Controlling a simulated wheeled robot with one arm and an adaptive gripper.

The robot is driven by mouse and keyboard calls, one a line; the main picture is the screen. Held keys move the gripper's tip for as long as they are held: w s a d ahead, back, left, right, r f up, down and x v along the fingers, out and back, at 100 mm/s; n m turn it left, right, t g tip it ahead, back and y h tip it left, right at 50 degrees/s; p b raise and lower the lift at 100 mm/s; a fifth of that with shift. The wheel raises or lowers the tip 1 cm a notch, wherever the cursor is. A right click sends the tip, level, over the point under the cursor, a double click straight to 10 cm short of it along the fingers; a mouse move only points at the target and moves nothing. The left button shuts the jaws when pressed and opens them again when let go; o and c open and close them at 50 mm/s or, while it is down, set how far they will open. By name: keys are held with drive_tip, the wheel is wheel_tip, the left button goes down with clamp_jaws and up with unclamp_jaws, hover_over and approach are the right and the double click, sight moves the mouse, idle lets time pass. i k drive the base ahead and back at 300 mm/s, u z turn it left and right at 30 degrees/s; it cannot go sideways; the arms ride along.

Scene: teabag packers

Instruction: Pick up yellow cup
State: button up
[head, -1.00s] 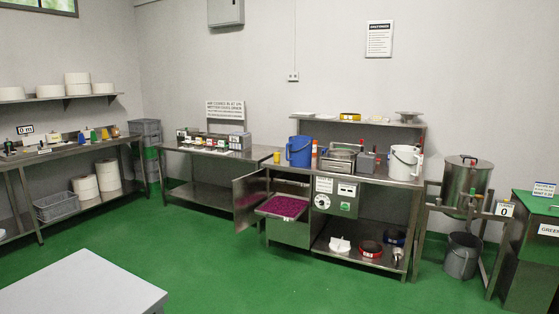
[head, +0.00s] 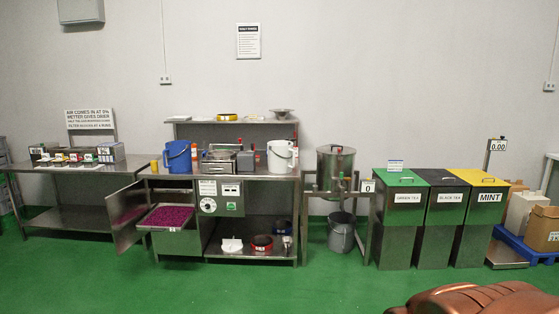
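A small yellow cup (head: 154,166) stands upright near the left end of the middle steel workbench (head: 250,178). It is just left of a blue bucket (head: 178,156), and a narrow gap seems to lie between them. The cup is far off and small, so its details cannot be made out. My gripper is not in view.
An open cabinet door (head: 125,215) and a pulled-out drawer of purple material (head: 167,217) project below the cup. Another steel bench (head: 95,165) stands left. A steel tank (head: 336,160) and lidded bins (head: 446,205) stand right. The green floor (head: 240,290) in front is clear.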

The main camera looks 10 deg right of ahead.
sight(155, 166)
drive_tip(key=u, duration=0.05)
drive_tip(key=i, duration=0.35)
drive_tip(key=u, duration=0.65)
drive_tip(key=i, duration=1.95)
drive_tip(key=u, duration=0.65)
drive_tip(key=i, duration=4.1)
drive_tip(key=z, duration=0.35)
